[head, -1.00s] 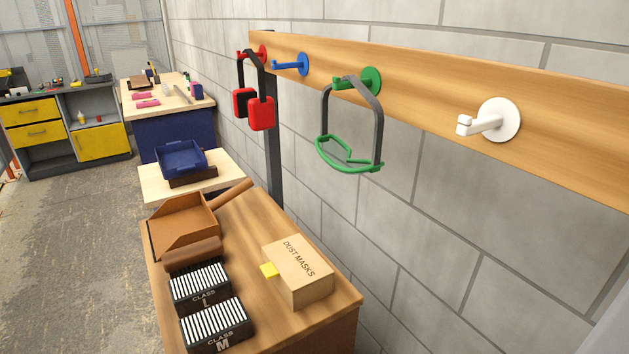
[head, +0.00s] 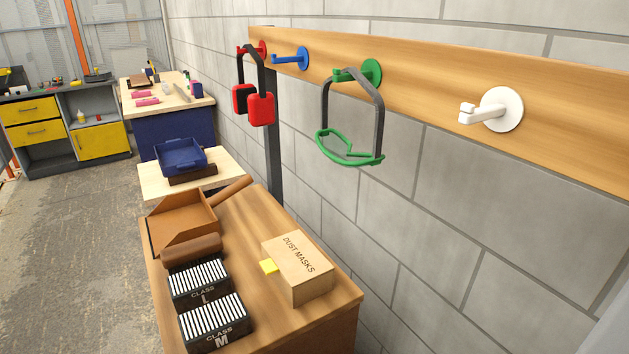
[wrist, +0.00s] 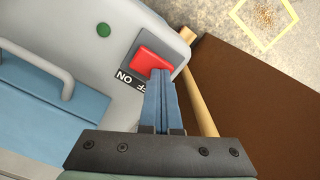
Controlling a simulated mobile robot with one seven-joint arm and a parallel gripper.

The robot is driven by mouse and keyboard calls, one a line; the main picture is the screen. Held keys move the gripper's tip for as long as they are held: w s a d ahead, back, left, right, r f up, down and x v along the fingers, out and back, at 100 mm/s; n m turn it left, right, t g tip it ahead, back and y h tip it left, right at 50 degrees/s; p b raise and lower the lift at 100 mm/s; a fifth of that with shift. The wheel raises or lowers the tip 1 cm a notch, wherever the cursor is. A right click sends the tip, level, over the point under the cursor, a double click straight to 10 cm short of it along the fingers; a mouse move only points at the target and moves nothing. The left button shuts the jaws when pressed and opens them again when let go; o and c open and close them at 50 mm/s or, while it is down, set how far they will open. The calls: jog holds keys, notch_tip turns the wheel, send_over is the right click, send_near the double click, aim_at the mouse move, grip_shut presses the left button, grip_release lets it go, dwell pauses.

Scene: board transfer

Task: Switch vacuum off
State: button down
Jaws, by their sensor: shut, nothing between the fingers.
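The vacuum's grey body (wrist: 133,22) shows only in the wrist view, at the upper left. On it sits a red rocker switch (wrist: 150,60) beside a dark label (wrist: 130,82) reading ON and OFF, partly covered by my fingers. My gripper (wrist: 161,76) is shut and empty. Its blue fingertips are at the lower edge of the red switch, overlapping it in the picture; I cannot tell whether they touch. A green dot (wrist: 103,30) is on the body to the left of the switch. Neither the vacuum nor my gripper shows in the head view.
A blue panel with a grey handle (wrist: 66,82) is left of the switch. A wooden stick (wrist: 204,112) and brown surface (wrist: 255,95) lie right. In the head view, a hook board (head: 430,82) hangs above a bench with a dust masks box (head: 298,268) and filters (head: 213,318).

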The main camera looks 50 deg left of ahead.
jog(key=shift+r, duration=0.1)
notch_tip(320, 180, up, 7)
jog(key=p, duration=0.7)
dwell(0.6)
